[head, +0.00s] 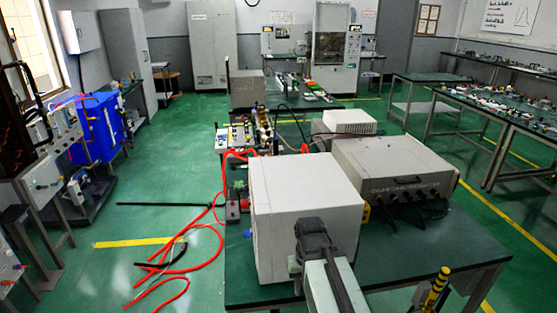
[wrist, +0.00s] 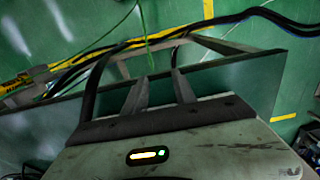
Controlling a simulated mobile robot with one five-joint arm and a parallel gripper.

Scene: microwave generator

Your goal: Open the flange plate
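I cannot pick out the flange plate with certainty in either view. A waveguide-like assembly with brass and dark parts (head: 264,130) stands on the bench (head: 420,262), behind the large white box, too small to make out a plate. My pale arm with its dark end shows at the bottom centre of the head view, in front of the white box; its fingers cannot be made out there. In the wrist view my gripper (wrist: 159,82) has two grey fingers apart, with nothing between them. A green surface and its edge show beyond them.
The white box (head: 292,215) and a grey instrument case (head: 396,172) crowd the bench. Red hoses (head: 206,245) trail over the floor at left. A blue unit (head: 96,128) stands far left. Black cables (wrist: 95,55) cross the wrist view.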

